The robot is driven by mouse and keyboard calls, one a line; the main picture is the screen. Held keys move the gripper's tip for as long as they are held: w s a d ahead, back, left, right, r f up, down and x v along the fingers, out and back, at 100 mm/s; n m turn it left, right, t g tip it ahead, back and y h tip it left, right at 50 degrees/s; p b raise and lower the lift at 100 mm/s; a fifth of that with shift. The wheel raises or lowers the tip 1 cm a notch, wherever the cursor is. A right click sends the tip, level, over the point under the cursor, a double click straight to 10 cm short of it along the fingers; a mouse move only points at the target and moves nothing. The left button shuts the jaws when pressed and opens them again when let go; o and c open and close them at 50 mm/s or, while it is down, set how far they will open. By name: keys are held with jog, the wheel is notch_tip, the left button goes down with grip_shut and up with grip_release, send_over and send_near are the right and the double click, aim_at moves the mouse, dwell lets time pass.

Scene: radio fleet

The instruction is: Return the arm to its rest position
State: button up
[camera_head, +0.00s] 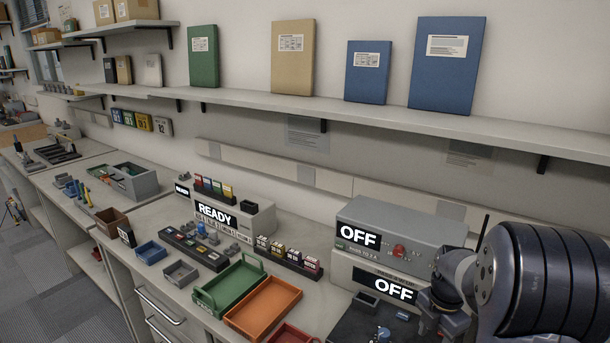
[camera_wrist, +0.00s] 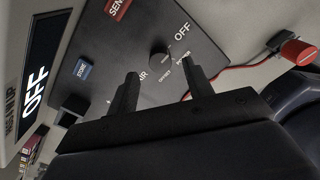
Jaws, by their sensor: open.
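My arm (camera_head: 545,285) reaches in from the right edge in the head view, its large dark link in front of the bench's right end. In the wrist view, the two dark fingers of my gripper (camera_wrist: 161,76) stand apart with nothing between them. They are above or in front of a dark control panel (camera_wrist: 205,48) with a round knob (camera_wrist: 160,60), a blue STORE button (camera_wrist: 84,69) and a red SEND button (camera_wrist: 117,8). I cannot tell how far the fingertips are from the panel. In the head view the gripper is mostly hidden.
Grey units reading OFF (camera_head: 400,240) stand close to my arm. A green tray (camera_head: 228,288) and an orange tray (camera_head: 265,307) lie left of them, with a READY unit (camera_head: 250,222) behind. A shelf (camera_head: 400,115) with binders runs above. A red-capped cable (camera_wrist: 298,52) is at right.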

notch_tip(320, 180, up, 7)
notch_tip(320, 180, down, 11)
jog(key=shift+r, duration=0.15)
jog(key=shift+r+m, duration=0.15)
jog(key=shift+m, duration=0.25)
jog(key=m, duration=0.4)
jog(key=shift+m, duration=0.4)
jog(key=m, duration=1.2)
jog(key=shift+m, duration=0.3)
jog(key=m, duration=0.6)
jog(key=shift+p, duration=0.4)
jog(key=shift+r, duration=0.1)
